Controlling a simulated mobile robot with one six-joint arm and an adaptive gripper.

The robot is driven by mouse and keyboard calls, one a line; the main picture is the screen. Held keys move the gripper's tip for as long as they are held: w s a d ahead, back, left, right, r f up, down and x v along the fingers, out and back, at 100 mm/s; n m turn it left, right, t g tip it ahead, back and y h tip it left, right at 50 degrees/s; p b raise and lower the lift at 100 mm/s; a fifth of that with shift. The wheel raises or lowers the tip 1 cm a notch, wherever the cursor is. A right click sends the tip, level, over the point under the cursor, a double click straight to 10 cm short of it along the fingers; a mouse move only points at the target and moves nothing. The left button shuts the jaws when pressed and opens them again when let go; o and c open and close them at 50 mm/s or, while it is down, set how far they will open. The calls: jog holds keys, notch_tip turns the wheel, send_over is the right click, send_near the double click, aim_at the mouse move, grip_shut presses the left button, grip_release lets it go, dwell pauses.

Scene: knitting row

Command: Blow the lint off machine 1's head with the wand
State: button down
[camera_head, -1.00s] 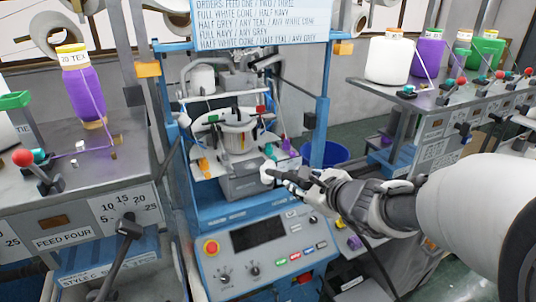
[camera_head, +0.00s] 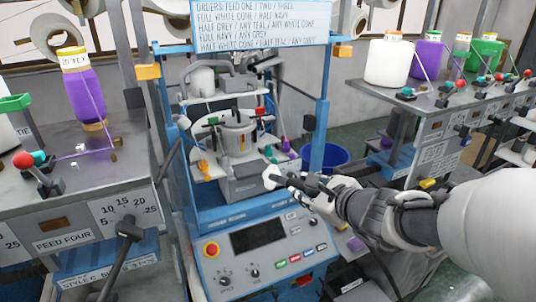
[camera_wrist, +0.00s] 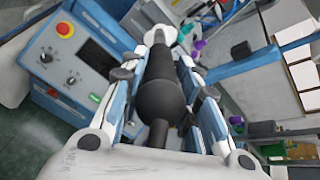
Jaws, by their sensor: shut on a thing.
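Machine 1 (camera_head: 185,215) is the blue-framed knitting machine in the middle of the head view. Its head (camera_head: 237,138) is a grey cylinder with coloured parts around it. My gripper (camera_head: 318,188) is in front and to the right of the head, shut on the dark wand (camera_head: 291,181). The wand's pale tip (camera_head: 271,176) points left, below and apart from the cylinder. In the wrist view the wand (camera_wrist: 160,95) lies between the fingers of my gripper (camera_wrist: 162,68). I cannot clearly make out lint on the head.
A control panel (camera_head: 258,236) with a red button sits below the wand. Yarn feed tables stand left (camera_head: 60,190) and right (camera_head: 400,97) with cones. A blue bucket (camera_head: 335,157) is behind my arm. A dark hose hangs below my gripper.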

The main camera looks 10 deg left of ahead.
jog(key=s+f+p+v, duration=0.1)
jog(key=f+p+v, duration=0.1)
jog(key=v, duration=0.9)
jog(key=shift+s+d+f, duration=0.15)
jog(key=shift+d, duration=0.2)
